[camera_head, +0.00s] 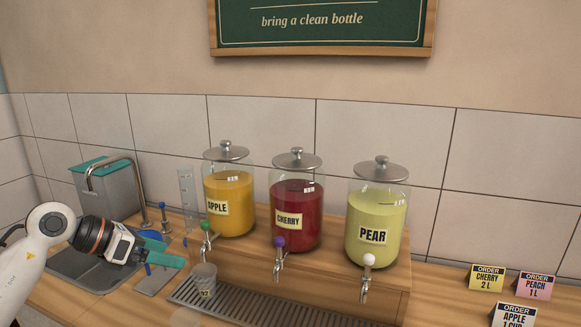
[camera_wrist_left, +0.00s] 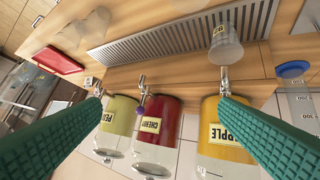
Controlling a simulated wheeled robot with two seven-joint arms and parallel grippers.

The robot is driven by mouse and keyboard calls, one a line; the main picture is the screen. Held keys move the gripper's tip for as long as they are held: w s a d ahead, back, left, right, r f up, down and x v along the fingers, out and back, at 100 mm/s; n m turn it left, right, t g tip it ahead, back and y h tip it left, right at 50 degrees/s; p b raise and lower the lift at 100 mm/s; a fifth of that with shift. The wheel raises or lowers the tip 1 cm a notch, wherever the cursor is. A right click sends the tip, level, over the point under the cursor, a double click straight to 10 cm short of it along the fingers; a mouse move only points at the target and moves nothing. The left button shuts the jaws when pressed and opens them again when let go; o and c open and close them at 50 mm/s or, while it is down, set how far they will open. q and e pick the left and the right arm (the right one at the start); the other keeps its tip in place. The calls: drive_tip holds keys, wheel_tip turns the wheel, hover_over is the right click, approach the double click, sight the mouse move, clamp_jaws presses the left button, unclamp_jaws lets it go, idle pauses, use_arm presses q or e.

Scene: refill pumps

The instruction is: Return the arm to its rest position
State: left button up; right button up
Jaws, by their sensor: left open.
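My left arm comes in from the left in the head view. Its gripper (camera_head: 168,258) has green-teal fingers and is over the counter by the sink, left of a small clear cup (camera_head: 204,277). In the left wrist view the two fingers are wide apart and nothing is between them; the gripper (camera_wrist_left: 160,100) is open and empty. My right gripper is not in view.
Apple (camera_head: 229,205), cherry (camera_head: 296,215) and pear (camera_head: 374,228) dispensers stand on a wooden riser behind the drip grate (camera_head: 235,307). A sink (camera_head: 90,272) with a faucet is at left. Order cards (camera_head: 487,278) stand at right. A red tray (camera_wrist_left: 58,63) shows in the wrist view.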

use_arm(q)
drive_tip(key=s+d+r+n+t+h, duration=0.2)
drive_tip(key=s+d+n+h, duration=0.1)
drive_tip(key=d+h, duration=0.55)
drive_tip(key=s+a+f+n+t+y, duration=0.4)
drive_tip(key=f+n+y, duration=0.55)
drive_tip(key=n, duration=0.75)
drive_tip(key=s+a+f+n+t+y, duration=0.35)
drive_tip(key=f+n+y, duration=0.55)
drive_tip(key=n, duration=0.8)
drive_tip(key=s+d+f+n+g+h, duration=0.1)
drive_tip(key=s+d+f+n+g, duration=0.15)
drive_tip(key=s+f+g, duration=0.65)
drive_tip(key=s+d+f+n+g+h, duration=0.1)
drive_tip(key=s+f+n+g, duration=0.25)
drive_tip(key=s, duration=0.95)
wheel_tip(320, 180, down, 33)
drive_tip(key=s+m+b, duration=0.1)
drive_tip(key=b, duration=0.4)
drive_tip(key=s+a+f+g+b, duration=0.2)
drive_tip(key=s+a+f+b, duration=0.1)
drive_tip(key=s+f, duration=1.3)
wheel_tip(320, 180, down, 3)
drive_tip(key=shift+s+a+f+y+b, duration=0.15)
drive_tip(key=shift+s+y+b, duration=0.15)
drive_tip(key=shift+b, duration=0.15)
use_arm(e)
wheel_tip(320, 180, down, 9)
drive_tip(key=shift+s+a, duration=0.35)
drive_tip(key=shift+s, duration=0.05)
